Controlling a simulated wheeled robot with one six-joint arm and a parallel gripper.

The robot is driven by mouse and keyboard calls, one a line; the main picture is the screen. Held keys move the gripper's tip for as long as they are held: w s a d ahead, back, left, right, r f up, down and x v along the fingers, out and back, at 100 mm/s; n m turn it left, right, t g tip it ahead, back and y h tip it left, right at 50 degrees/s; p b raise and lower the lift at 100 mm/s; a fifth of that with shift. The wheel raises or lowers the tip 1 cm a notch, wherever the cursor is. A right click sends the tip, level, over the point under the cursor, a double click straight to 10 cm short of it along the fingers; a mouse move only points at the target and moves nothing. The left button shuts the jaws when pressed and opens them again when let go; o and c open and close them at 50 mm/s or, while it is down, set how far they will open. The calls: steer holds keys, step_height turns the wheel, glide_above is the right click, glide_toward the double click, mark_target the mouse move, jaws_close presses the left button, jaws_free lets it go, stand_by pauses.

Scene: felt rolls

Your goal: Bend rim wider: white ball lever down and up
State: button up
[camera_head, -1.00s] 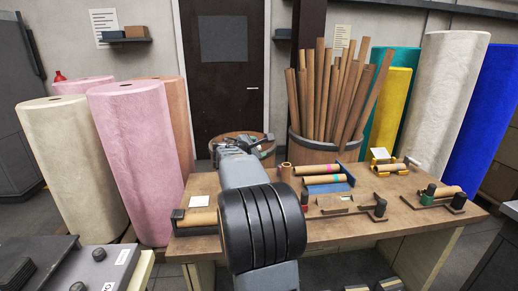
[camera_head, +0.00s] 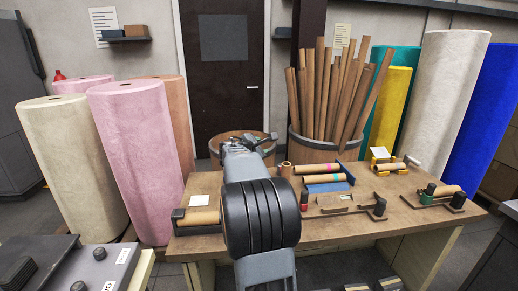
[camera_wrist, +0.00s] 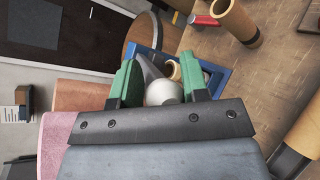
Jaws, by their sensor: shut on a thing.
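My gripper (camera_wrist: 162,86) shows in the wrist view with two green fingers on either side of a white ball (camera_wrist: 163,93). It is shut on the ball. A grey lever-like part (camera_wrist: 148,70) runs from beside the ball, between the fingers. A blue frame (camera_wrist: 214,76) and the round end of a tan tube (camera_wrist: 174,70) lie just beyond the ball. I cannot tell whether the tube touches the lever. In the head view my gripper (camera_head: 247,141) is small and dark at the table's far side, and my arm hides the ball and most of the blue frame.
The wooden table (camera_head: 350,232) carries several cardboard tubes and holders, including a blue one (camera_head: 328,187) at the middle. A barrel of tall tubes (camera_head: 314,150) stands behind it. Large pink (camera_head: 135,160) and cream (camera_head: 75,160) felt rolls stand at left.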

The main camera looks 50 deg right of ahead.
jaws_close()
steer(key=shift+r+p, duration=0.15)
steer(key=shift+p, duration=0.4)
